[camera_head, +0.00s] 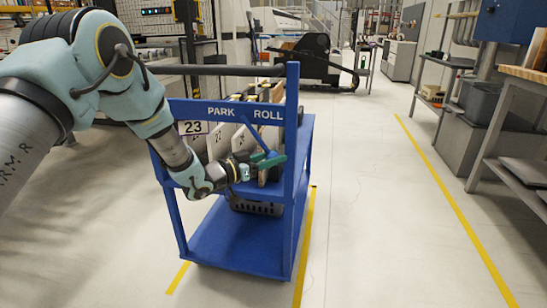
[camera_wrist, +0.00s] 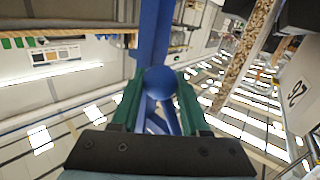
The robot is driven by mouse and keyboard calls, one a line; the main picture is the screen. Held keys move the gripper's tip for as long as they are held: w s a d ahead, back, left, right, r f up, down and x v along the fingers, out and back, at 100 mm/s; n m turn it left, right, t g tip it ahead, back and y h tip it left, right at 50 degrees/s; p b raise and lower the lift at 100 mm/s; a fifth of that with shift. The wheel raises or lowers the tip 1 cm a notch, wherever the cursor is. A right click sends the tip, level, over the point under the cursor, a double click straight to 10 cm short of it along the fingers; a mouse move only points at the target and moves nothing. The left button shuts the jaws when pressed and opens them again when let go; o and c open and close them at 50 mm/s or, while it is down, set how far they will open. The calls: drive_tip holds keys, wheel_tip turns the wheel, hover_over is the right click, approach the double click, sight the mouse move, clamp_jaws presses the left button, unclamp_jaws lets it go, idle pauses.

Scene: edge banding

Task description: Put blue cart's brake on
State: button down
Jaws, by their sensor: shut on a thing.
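The blue cart (camera_head: 240,243) stands on the floor in front of me, with a "23" plate on its near side. Its top panel carries the words PARK, on the left, and ROLL (camera_head: 268,115), on the right. A blue brake lever (camera_head: 258,141) hangs below the panel, nearer to ROLL. My gripper (camera_head: 270,160) has green fingers at the cart's near side. In the wrist view the fingers (camera_wrist: 160,88) are shut on the lever's round blue knob (camera_wrist: 161,81). The lever's pivot is not clear.
Pale boards (camera_head: 220,141) stand upright in the cart behind my arm. The cart's blue corner post (camera_head: 291,100) rises just right of my gripper. Yellow floor lines run beside the cart. Open floor (camera_head: 375,220) lies to the right, before the workbench and shelves.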

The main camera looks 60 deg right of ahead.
drive_tip(key=shift+w+a+f+m+t, duration=0.15)
drive_tip(key=shift+w+f+m+t, duration=0.15)
drive_tip(key=shift+w, duration=0.2)
drive_tip(key=w+a+m+t+y+p, duration=0.1)
drive_tip(key=w+a+m+t+y, duration=0.1)
drive_tip(key=w, duration=0.5)
drive_tip(key=w+a+m+t+y+p, duration=0.2)
drive_tip(key=w+a+m+t+y, duration=0.1)
drive_tip(key=w, duration=0.5)
drive_tip(key=shift+r+m+t+y+p, duration=0.3)
drive_tip(key=shift+m+t+y, duration=0.3)
drive_tip(key=shift+m+t, duration=0.65)
drive_tip(key=shift+w, duration=0.1)
drive_tip(key=shift+c, duration=1.9)
unclamp_jaws()
drive_tip(key=shift+a+r, duration=0.1)
